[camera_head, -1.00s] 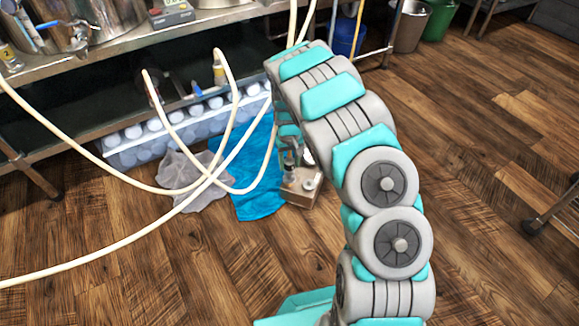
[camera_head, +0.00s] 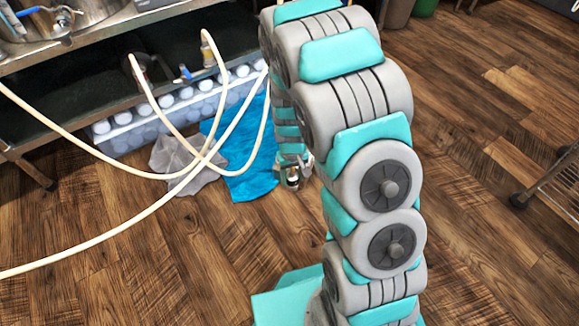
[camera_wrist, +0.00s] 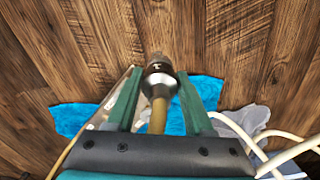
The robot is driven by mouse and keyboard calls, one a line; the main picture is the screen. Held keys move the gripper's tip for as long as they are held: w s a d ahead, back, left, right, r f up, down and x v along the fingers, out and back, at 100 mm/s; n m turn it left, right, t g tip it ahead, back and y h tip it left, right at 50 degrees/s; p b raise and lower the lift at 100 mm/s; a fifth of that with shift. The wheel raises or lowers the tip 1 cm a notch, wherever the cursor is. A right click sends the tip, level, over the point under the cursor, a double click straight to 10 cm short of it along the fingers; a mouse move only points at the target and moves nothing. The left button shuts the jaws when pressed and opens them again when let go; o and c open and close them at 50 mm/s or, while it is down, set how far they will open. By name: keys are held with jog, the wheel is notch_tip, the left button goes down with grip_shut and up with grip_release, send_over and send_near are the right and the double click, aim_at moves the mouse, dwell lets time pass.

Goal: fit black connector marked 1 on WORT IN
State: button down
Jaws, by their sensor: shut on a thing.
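My gripper (camera_wrist: 157,95) is shut on a dark connector (camera_wrist: 158,68) with a shiny metal collar. A tan hose (camera_wrist: 157,115) runs from the connector back between my fingers. The connector has a small pale mark that I cannot read for sure. In the head view my gripper (camera_head: 292,172) is low over the floor, right of the blue cloth, partly hidden by my arm. No port marked WORT IN can be made out in either view.
A blue cloth (camera_head: 240,150) and a grey cloth (camera_head: 180,160) lie on the wooden floor. Cream hoses (camera_head: 115,245) loop across the left. A metal rack (camera_head: 100,60) with a lower shelf stands behind, with a bottle crate (camera_head: 150,128) beneath.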

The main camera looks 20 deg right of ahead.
aim_at(293, 173)
jog(key=shift+s, duration=0.4)
jog(key=shift+r, duration=0.1)
jog(key=shift+r+p, duration=0.8)
jog(key=shift+r, duration=1.4)
